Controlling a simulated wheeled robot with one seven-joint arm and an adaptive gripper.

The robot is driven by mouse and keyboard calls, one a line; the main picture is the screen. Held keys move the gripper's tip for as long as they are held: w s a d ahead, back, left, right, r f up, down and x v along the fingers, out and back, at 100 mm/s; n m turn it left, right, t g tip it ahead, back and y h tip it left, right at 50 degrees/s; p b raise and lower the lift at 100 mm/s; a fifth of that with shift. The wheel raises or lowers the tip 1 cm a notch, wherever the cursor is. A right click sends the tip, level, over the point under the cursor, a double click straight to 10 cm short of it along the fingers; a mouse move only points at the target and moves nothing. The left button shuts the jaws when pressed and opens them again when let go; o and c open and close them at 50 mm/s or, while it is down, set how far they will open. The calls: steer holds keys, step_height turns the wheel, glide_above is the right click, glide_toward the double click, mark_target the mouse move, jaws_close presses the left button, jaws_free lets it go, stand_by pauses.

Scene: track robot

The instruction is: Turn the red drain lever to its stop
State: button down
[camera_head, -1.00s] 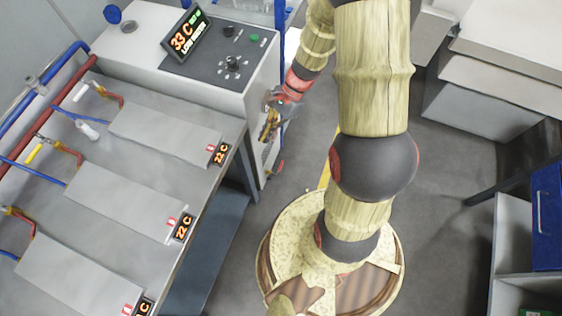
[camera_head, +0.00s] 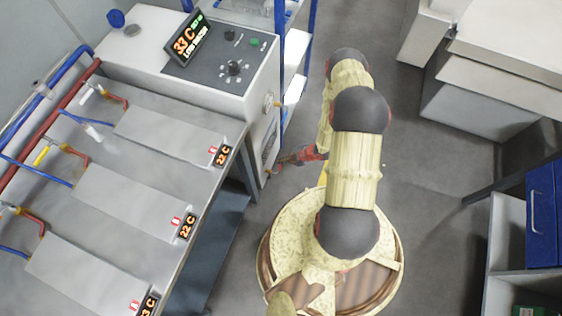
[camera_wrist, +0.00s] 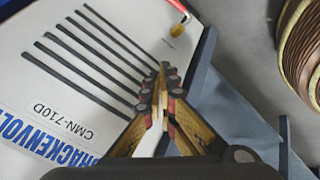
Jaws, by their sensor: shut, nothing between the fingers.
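The red drain lever (camera_wrist: 177,5) shows at the top edge of the wrist view, partly cut off by the frame. A small brass valve fitting (camera_wrist: 177,30) sits just below it on the white machine panel. My gripper (camera_wrist: 168,72) is shut and empty, in front of the panel, and its fingertips are apart from the lever and fitting in the picture. In the head view my gripper (camera_head: 276,165) is low beside the right side of the white machine (camera_head: 150,55). I cannot make out the lever for sure there.
A bench (camera_head: 205,255) with grey plates stands at the left. A blue-posted shelf (camera_head: 295,60) stands behind the machine. Grey floor is free to the right of my arm, before a blue cabinet (camera_head: 545,215).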

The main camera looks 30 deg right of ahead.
steer(key=w+f+m+b, duration=0.1)
steer(key=f+m, duration=0.1)
steer(key=f, duration=0.2)
steer(key=w+d+f+m+h+b, duration=0.1)
steer(key=w+f+m+b, duration=0.1)
steer(key=f, duration=0.3)
steer(key=w+f+m+b, duration=0.2)
steer(key=f+m, duration=0.2)
steer(key=shift+w+d+f+h, duration=0.2)
steer(key=shift+d+f+h, duration=0.1)
steer(key=shift+h, duration=0.1)
steer(key=shift+d+f+b, duration=0.2)
steer(key=shift+f+b, duration=0.25)
steer(key=shift+f, duration=0.2)
steer(key=shift+s, duration=0.1)
